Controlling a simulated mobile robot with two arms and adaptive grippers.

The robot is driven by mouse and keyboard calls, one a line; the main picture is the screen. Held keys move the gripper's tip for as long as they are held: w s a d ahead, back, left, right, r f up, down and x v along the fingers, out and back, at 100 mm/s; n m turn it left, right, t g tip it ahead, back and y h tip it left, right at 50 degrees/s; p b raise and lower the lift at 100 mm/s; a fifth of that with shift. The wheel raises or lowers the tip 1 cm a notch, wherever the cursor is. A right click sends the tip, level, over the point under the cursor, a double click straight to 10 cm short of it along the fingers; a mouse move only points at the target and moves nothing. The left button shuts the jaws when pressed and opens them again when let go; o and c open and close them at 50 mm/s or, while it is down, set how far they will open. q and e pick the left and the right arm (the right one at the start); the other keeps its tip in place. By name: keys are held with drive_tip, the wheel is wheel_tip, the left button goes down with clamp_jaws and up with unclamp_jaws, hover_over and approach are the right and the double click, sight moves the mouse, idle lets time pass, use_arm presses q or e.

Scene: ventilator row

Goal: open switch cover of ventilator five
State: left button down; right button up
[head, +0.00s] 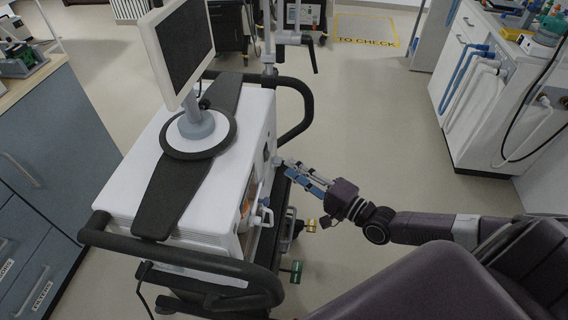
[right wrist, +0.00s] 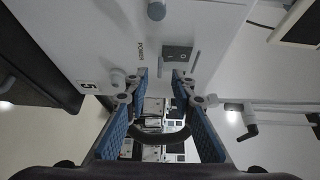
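The ventilator (head: 222,130) is a white box on a cart with a tilted screen (head: 182,45) on top. In the right wrist view its white panel (right wrist: 95,35) bears a tag that looks like a 5 (right wrist: 88,87) and the word POWER. A small dark grey switch plate (right wrist: 178,54), with a grey strip beside it, lies by that word; I cannot tell whether its cover is open or closed. My right gripper (head: 281,170) is at the ventilator's right side, close to this panel. Its fingers (right wrist: 161,76) are apart, with nothing between the tips, just short of the plate. My left gripper is out of view.
Black handle bars (head: 185,258) curve round the ventilator's near and far ends. A blue-grey cabinet (head: 50,150) stands at left, a white cabinet with hoses (head: 480,90) at right. Open floor (head: 370,130) lies between ventilator and right cabinet.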

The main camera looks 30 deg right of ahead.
sight(273, 152)
drive_tip(key=shift+x, duration=1.7)
clamp_jaws()
